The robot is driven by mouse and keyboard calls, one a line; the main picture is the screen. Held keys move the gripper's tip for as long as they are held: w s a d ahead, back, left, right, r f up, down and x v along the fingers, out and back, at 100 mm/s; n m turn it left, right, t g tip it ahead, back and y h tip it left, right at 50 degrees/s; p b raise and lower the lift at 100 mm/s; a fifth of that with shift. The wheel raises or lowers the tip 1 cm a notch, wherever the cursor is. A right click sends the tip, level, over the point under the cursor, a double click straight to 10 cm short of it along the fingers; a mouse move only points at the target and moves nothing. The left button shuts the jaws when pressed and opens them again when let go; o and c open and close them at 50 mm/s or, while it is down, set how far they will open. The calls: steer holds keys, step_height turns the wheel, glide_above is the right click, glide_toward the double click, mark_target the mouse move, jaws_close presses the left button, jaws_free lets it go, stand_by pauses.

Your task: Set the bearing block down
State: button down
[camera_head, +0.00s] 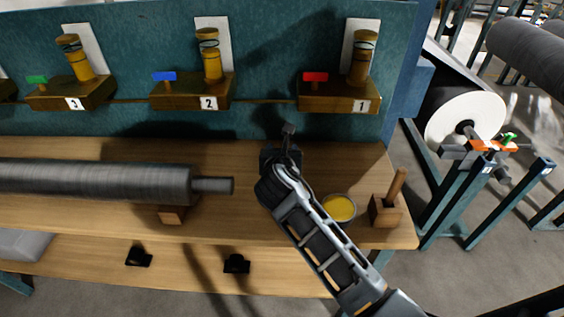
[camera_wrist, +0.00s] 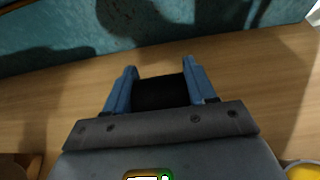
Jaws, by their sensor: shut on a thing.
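My gripper (camera_head: 283,150) is over the wooden bench (camera_head: 330,160), to the right of the end of the grey roll. In the wrist view, its two blue fingers (camera_wrist: 160,72) are shut on a black block, the bearing block (camera_wrist: 160,93), which sits between them. The wrist view looks onto bare bench top with the teal back panel beyond. In the head view my gripper and arm largely hide the block. I cannot tell whether its underside touches the bench.
A grey roll (camera_head: 95,180) lies left, its shaft end near my gripper, above a wooden support (camera_head: 172,215). A yellow-filled tin (camera_head: 340,207) and a wooden holder (camera_head: 385,211) stand right. Two black pieces (camera_head: 138,257) (camera_head: 236,264) are on the lower shelf. Numbered brackets (camera_head: 340,95) line the panel.

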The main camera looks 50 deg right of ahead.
steer(key=shift+f, duration=1.9)
steer(key=shift+f, duration=0.1)
steer(key=shift+c, duration=1.8)
jaws_free()
steer(key=shift+f, duration=0.1)
steer(key=v, duration=1.2)
steer(key=shift+r, duration=0.25)
